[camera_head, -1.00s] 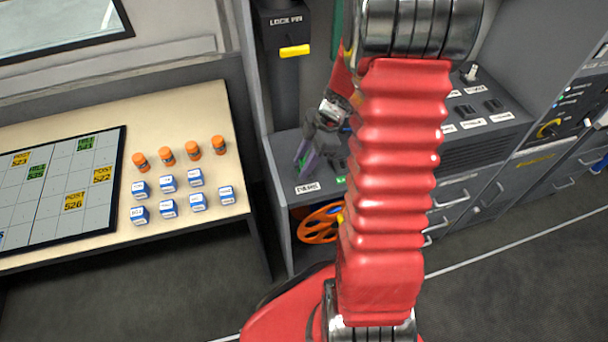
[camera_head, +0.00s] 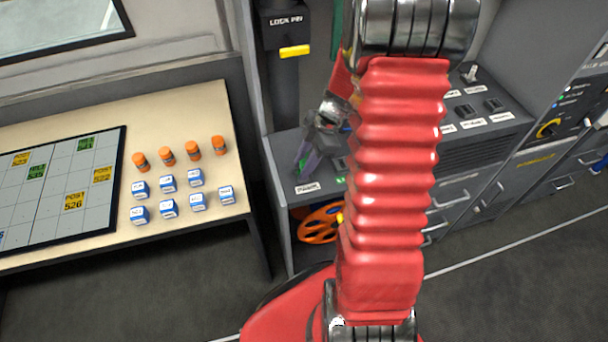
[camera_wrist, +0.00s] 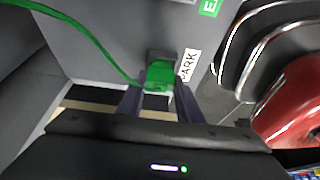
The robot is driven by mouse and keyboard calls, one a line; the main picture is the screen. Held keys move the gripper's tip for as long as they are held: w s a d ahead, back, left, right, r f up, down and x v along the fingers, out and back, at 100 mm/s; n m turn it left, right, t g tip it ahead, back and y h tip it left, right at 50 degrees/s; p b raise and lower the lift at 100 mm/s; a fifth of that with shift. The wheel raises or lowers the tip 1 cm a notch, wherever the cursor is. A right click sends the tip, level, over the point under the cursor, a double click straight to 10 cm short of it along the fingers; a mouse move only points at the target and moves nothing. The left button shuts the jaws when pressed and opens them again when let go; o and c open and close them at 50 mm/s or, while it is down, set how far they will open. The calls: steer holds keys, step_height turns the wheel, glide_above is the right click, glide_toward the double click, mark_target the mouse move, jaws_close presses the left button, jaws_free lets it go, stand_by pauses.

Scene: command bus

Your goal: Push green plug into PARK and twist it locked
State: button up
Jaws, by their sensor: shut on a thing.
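The green plug (camera_wrist: 159,76) shows in the wrist view between my gripper's two fingers, with a green cable (camera_wrist: 85,36) running from it to the upper left. My gripper (camera_wrist: 158,101) is shut on the plug. The plug is up against a dark socket beside the white PARK label (camera_wrist: 189,65); I cannot tell how deep it sits or whether it is turned. In the head view my gripper (camera_head: 308,160) is low over the grey console ledge, behind the PARK label (camera_head: 307,188). The plug is hidden there by the fingers and my arm.
A post with a yellow LOCK PIN handle (camera_head: 295,51) stands behind the ledge. A control panel (camera_head: 480,115) with switches is to the right. An orange reel (camera_head: 320,224) sits under the ledge. A table (camera_head: 215,100) with blue blocks and orange cylinders is at left.

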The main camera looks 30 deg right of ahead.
steer(key=shift+f+m+t+h, duration=0.1)
steer(key=shift+m+t+h, duration=0.4)
steer(key=shift+m, duration=1.5)
steer(key=shift+s, duration=0.1)
steer(key=shift+m+t, duration=0.3)
steer(key=shift+m, duration=0.2)
steer(key=m, duration=0.3)
steer(key=shift+t+h, duration=0.4)
steer(key=shift+m+h, duration=0.3)
steer(key=shift+m, duration=0.8)
steer(key=o, duration=0.9)
steer(key=shift+o, duration=1.1)
steer(key=shift+d, duration=0.1)
steer(key=shift+t, duration=0.3)
